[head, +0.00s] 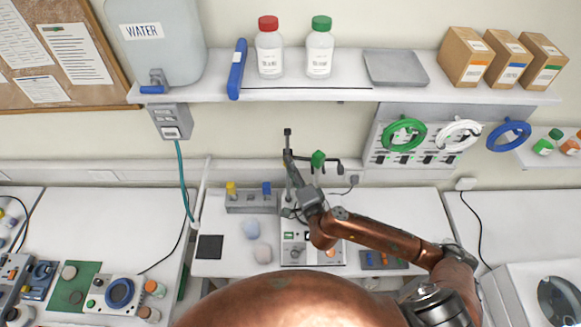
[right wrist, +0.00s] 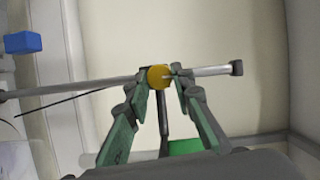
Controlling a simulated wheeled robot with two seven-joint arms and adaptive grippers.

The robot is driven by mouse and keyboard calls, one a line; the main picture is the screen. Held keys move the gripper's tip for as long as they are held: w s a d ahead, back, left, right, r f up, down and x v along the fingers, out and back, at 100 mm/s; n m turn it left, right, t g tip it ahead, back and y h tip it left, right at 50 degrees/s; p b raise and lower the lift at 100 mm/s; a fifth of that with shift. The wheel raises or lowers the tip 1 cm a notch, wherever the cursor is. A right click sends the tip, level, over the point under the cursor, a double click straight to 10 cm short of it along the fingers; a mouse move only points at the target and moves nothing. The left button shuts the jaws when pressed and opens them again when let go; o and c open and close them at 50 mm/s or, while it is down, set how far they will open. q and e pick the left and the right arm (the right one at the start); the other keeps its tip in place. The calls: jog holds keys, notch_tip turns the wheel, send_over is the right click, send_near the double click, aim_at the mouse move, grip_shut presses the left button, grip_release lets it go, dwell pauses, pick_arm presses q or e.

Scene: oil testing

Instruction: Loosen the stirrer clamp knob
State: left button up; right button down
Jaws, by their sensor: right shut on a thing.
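The stirrer clamp knob (right wrist: 159,77) is a round orange-yellow knob beside a grey rod (right wrist: 210,71) in the right wrist view. My right gripper (right wrist: 160,80) has its two green-sided fingers shut on the knob, one fingertip on each side. In the head view the right gripper (head: 297,180) is by the upright stand rod (head: 288,145) above the stirrer base (head: 298,256). The knob is hidden behind the gripper there. A green knob (head: 318,158) sits on the stand just right of the gripper. My left gripper is not in view.
A grey rack (head: 240,207) with yellow and blue items stands left of the stirrer. A black pad (head: 209,247) lies farther left. The shelf (head: 345,93) above carries bottles and boxes. The bench right of the stand has some bare room.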

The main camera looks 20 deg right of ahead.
jog(key=shift+r+n, duration=0.15)
jog(key=shift+n, duration=0.25)
jog(key=c, duration=1.7)
grip_release()
jog(key=shift+o, duration=0.2)
jog(key=s, duration=0.7)
jog(key=shift+s+d, duration=0.2)
jog(key=shift+d, duration=0.15)
jog(key=shift+r, duration=0.1)
